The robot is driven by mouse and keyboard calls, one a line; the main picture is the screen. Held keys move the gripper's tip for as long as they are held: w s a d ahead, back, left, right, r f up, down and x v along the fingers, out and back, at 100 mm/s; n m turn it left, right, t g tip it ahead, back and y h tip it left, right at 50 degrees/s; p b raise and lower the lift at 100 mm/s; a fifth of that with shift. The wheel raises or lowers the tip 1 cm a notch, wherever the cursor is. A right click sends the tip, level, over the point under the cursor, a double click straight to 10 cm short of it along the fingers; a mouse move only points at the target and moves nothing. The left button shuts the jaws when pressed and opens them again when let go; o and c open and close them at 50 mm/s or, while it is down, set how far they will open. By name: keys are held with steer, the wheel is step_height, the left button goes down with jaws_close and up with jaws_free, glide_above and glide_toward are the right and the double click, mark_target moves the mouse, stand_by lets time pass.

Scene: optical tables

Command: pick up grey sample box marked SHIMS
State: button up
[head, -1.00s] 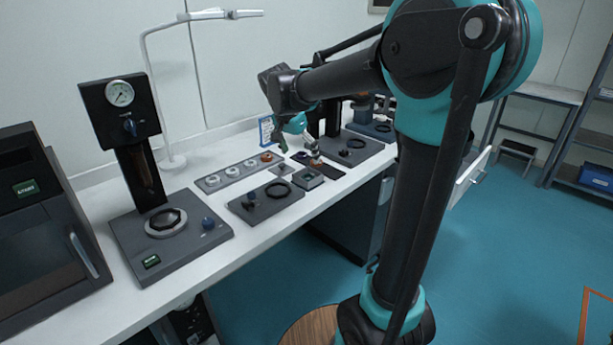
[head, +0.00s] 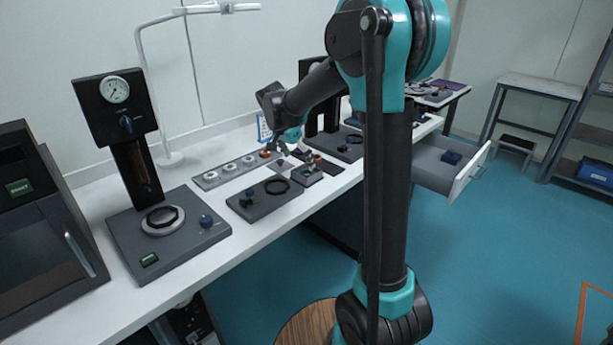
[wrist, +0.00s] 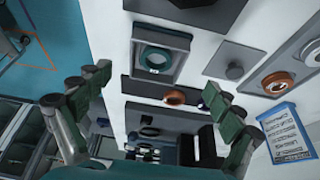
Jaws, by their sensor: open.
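A small square grey box (head: 308,176) stands on the white bench in the head view, close beside my gripper. It seems to be the grey square piece with a dark green ring in its top (wrist: 160,54) in the wrist view. I cannot read SHIMS on it, so I cannot be sure it is the named box. My gripper (head: 293,152) is low over the bench, partly hidden by its own wrist. In the wrist view its fingers (wrist: 158,95) are spread wide with nothing held between them; the grey piece lies beyond the fingertips.
A dark plate with a black ring (head: 266,197) and a rack of rings (head: 232,171) lie close by. A blue-edged card (wrist: 290,134) stands near the right finger. A gauge press (head: 163,225) stands left. An open drawer (head: 440,170) juts out at right, holding a blue item (head: 451,157).

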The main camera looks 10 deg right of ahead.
mark_target(307, 172)
steer(key=shift+d+x, duration=0.2)
steer(key=shift+x, duration=1.2)
steer(key=shift+d+x, duration=0.2)
steer(key=shift+x, duration=1.15)
steer(key=shift+r, duration=0.1)
steer(key=c, duration=1.5)
steer(key=shift+o, duration=0.2)
steer(key=shift+r, duration=0.1)
